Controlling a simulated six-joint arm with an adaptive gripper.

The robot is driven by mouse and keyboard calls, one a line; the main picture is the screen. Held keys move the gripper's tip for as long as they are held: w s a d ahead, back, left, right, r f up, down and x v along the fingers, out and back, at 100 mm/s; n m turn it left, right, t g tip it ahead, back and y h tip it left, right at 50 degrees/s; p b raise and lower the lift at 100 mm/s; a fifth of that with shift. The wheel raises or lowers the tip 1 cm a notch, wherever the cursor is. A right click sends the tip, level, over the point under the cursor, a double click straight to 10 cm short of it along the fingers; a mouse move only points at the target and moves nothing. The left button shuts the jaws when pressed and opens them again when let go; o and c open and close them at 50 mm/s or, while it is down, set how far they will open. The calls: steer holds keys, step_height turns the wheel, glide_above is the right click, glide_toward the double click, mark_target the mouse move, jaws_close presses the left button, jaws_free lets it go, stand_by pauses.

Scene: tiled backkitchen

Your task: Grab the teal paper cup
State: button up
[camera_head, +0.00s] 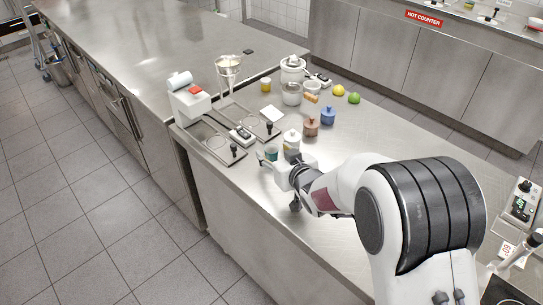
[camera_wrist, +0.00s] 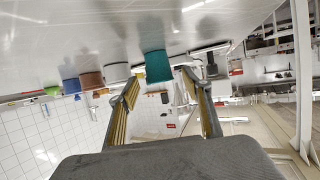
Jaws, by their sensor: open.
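The teal paper cup (camera_head: 271,154) stands on the steel counter near its front edge, just beyond my gripper (camera_head: 267,161) in the head view. In the wrist view, which is upside down, the teal cup (camera_wrist: 158,66) shows whole at the top centre. It lies in line with the gap between the two fingers of my gripper (camera_wrist: 161,76). The fingers are spread apart and nothing is held between them. I cannot tell whether the cup is just past the fingertips or slightly between them.
A tray (camera_head: 211,143) and a small black-and-white device (camera_head: 241,134) lie to the left. The counter right of the jars is mostly clear.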

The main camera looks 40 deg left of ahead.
steer(key=shift+x, duration=1.4)
steer(key=c, duration=1.2)
